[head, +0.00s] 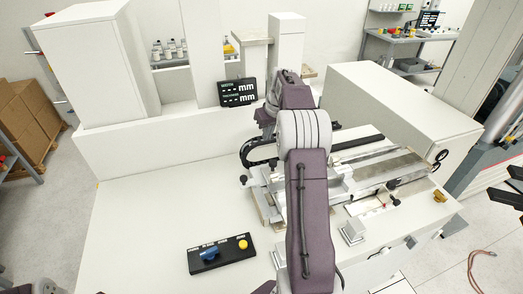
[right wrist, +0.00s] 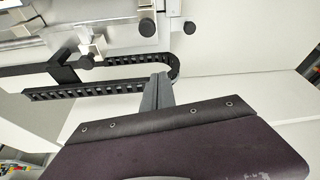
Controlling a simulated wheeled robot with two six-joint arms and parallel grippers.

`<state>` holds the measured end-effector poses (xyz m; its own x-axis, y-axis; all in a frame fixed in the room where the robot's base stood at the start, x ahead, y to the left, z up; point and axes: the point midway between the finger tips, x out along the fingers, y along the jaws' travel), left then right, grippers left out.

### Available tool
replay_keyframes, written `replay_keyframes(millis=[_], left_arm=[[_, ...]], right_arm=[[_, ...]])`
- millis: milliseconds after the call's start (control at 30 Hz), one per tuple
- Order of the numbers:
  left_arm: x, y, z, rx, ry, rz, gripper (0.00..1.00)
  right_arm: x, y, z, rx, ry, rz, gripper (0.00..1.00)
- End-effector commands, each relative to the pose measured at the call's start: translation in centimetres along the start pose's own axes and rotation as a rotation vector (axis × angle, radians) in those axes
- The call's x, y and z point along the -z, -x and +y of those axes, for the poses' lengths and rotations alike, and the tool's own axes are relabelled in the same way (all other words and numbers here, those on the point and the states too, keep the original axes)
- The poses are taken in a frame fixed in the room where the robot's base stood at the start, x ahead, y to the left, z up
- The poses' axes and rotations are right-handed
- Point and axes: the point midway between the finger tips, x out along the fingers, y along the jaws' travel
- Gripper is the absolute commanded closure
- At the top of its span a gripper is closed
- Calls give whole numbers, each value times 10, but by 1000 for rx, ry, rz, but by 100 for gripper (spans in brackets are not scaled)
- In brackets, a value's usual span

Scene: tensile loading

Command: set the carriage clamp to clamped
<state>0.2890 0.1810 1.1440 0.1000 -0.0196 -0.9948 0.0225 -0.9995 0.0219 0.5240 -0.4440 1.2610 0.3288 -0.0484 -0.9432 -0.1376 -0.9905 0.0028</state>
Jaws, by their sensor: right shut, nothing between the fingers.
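The measuring machine's carriage and slide (head: 385,165) stand on the white bench, partly behind my right arm. Dark round knobs show on it in the right wrist view, one on a silver block (right wrist: 147,27) and one on a bracket (right wrist: 84,62); I cannot tell which part is the carriage clamp or how it is set. A black cable chain (right wrist: 110,62) loops beside the carriage. My right gripper (head: 267,117) is past the arm's bend, near this chain. Its grey fingers (right wrist: 158,80) are shut and empty, apparently clear of the knobs.
A black control box (head: 222,254) with a blue knob and a yellow button lies at the bench front. A black display (head: 238,92) stands behind. A white cabinet (head: 395,110) is at the right. The bench's left part (head: 150,210) is clear.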

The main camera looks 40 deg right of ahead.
Motion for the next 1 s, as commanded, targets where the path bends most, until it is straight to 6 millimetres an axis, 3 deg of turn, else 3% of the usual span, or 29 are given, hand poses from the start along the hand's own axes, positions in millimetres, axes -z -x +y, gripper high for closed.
replay_keyframes(millis=[433, 567, 900, 1000], left_arm=[[0, 4, 0, 0, 0, 0, 64], [1, 9, 0, 0, 0, 0, 64], [4, 35, 1, 0, 0, 0, 64], [4, 40, 1, 0, 0, 0, 64]], right_arm=[[-2, -2, 6, -4, -12, -2, 100], [-2, -22, 5, -2, -12, -5, 100], [-2, -95, 6, -3, -12, -4, 100], [-14, -90, 6, -4, -14, -1, 100]])
